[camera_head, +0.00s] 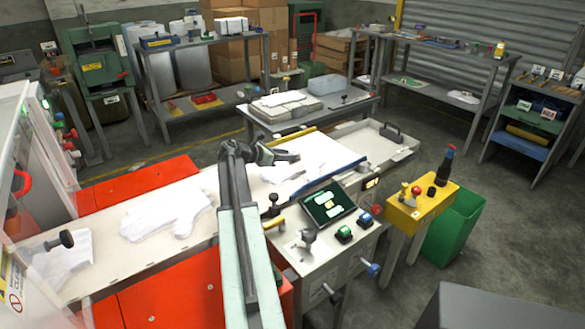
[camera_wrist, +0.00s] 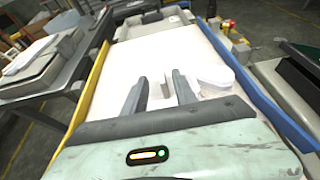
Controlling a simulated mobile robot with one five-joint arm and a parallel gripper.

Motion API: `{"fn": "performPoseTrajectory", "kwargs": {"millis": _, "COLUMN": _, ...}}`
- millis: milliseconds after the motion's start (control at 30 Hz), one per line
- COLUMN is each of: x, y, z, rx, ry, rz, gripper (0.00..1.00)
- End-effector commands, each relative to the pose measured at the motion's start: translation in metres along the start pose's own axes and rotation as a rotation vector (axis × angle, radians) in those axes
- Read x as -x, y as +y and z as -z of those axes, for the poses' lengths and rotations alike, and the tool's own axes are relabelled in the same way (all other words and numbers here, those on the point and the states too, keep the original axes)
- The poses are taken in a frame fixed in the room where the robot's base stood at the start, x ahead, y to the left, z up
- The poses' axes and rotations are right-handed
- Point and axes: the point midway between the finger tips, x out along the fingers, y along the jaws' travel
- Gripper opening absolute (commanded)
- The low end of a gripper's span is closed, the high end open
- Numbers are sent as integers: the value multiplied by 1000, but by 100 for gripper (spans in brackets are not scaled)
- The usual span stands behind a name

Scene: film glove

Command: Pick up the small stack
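My gripper (camera_head: 292,157) is over the white work surface (camera_head: 325,152) between a yellow edge and a blue edge. In the wrist view its two dark fingers (camera_wrist: 161,80) are apart. A small pale piece shows between the fingers; I cannot tell whether they touch it. A low white stack with a rounded end (camera_wrist: 215,77) lies just right of the right finger, near the blue edge. In the head view a white pile (camera_head: 278,174) shows on that surface below my gripper. Larger white glove-shaped sheets (camera_head: 168,212) lie on the belt to the left.
The yellow guide (camera_wrist: 92,80) and blue guide (camera_wrist: 262,100) border the surface. A control screen (camera_head: 324,203), levers and buttons stand at the front. A yellow box (camera_head: 422,207) and green bin (camera_head: 455,225) are at right. A table with a grey stack (camera_head: 284,105) stands behind.

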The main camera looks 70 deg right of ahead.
Motion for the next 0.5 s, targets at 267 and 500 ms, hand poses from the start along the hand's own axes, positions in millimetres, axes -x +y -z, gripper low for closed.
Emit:
{"fn": "performPoseTrajectory", "kwargs": {"millis": 267, "x": -28, "y": 0, "z": 1, "rx": 1, "ry": 1, "rz": -4, "gripper": 34}}
{"fn": "performPoseTrajectory", "kwargs": {"millis": 500, "x": -47, "y": 0, "z": -1, "rx": 2, "ry": 1, "rz": -7, "gripper": 34}}
